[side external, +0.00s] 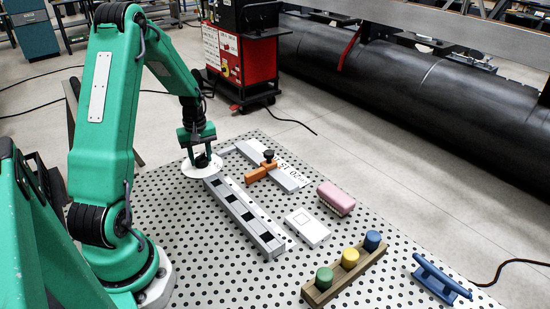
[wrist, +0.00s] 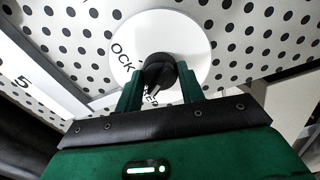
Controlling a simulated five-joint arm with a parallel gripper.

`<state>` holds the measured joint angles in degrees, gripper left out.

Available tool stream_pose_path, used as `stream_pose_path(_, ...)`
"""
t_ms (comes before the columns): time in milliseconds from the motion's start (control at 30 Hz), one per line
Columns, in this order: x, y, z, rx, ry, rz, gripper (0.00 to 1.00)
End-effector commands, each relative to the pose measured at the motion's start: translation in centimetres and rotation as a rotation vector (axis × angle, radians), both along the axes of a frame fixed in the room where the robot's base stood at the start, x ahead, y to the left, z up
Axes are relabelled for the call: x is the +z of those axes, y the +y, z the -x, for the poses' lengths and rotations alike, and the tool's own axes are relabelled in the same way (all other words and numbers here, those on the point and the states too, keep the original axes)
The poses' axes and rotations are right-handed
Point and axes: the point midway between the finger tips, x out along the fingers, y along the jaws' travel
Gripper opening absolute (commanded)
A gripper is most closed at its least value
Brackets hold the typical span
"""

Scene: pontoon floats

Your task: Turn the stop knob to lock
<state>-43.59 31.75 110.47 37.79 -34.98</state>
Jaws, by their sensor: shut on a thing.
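The stop knob (wrist: 160,70) is black and round and sits at the middle of a white dial plate (wrist: 195,40). The plate bears the letters "OCK" at its left side and more lettering below, partly hidden by the knob and my fingers. A light mark shows on the near side of the knob. My gripper (wrist: 158,84) is shut on the knob, one green finger on each side. In the side view, my gripper (side external: 201,152) points down over the white dial plate (side external: 190,171) at the back left of the perforated table; the knob is mostly hidden there.
A long grey rail with black squares (side external: 240,218) runs forward beside the dial. To its right are an orange block with a black knob (side external: 262,171) on a numbered scale (side external: 290,179), a pink brush (side external: 336,198), a white plate (side external: 307,227), a pegged wooden rack (side external: 345,276) and a blue cleat (side external: 440,279).

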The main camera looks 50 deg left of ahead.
Motion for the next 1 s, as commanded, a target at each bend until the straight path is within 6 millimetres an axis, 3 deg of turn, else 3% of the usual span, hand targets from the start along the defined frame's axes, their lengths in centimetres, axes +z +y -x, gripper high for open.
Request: stream_pose_path(1000,0.14,0.06,-0.02,-0.944,-0.001,-0.002,0.15)
